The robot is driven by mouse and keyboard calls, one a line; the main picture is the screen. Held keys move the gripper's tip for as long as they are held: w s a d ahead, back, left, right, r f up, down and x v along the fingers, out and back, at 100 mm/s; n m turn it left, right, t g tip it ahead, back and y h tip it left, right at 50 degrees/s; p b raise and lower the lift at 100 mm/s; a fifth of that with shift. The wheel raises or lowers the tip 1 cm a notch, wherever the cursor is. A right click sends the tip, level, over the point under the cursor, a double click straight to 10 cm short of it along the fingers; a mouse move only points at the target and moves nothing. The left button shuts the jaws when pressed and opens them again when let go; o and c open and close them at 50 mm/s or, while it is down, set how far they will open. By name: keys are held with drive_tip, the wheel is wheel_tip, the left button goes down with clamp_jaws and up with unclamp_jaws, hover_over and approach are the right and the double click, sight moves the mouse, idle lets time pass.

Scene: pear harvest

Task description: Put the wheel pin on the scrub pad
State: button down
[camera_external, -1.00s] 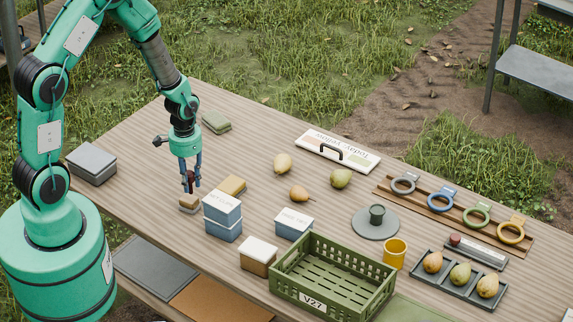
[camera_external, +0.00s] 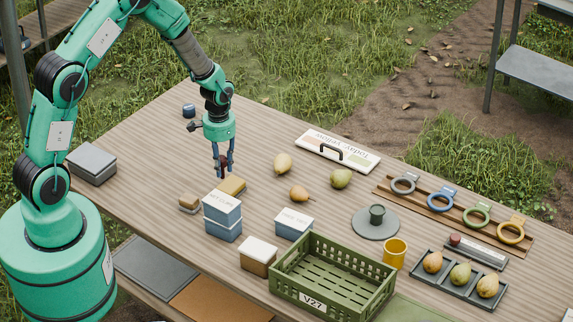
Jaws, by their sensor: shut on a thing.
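My gripper (camera_external: 222,170) points down over the left half of the table, just behind the yellow pad (camera_external: 232,185) in the picture. It is shut on a small dark reddish thing (camera_external: 222,161), which I take to be the wheel pin; the fingers hide much of it. It appears held above the table. The yellow pad lies flat beside the stacked blue boxes and may be the scrub pad; I cannot tell for sure. A small tan and brown block (camera_external: 189,202) lies to its left. A green folded pad, seen earlier farther back, is hidden behind my wrist.
Stacked blue boxes (camera_external: 222,218) stand in front of the yellow pad. The left table area is mostly clear.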

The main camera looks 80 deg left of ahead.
drive_tip(key=shift+w+a+f, duration=0.1)
drive_tip(key=shift+w+a, duration=0.35)
drive_tip(key=shift+w, duration=0.2)
drive_tip(key=shift+w+a+f, duration=0.1)
drive_tip(key=shift+w+a, duration=0.3)
drive_tip(key=shift+w, duration=0.2)
drive_tip(key=shift+f, duration=1.7)
drive_tip(key=shift+f, duration=0.1)
drive_tip(key=c, duration=1.4)
unclamp_jaws()
drive_tip(key=shift+c, duration=0.2)
wheel_tip(320, 180, up, 12)
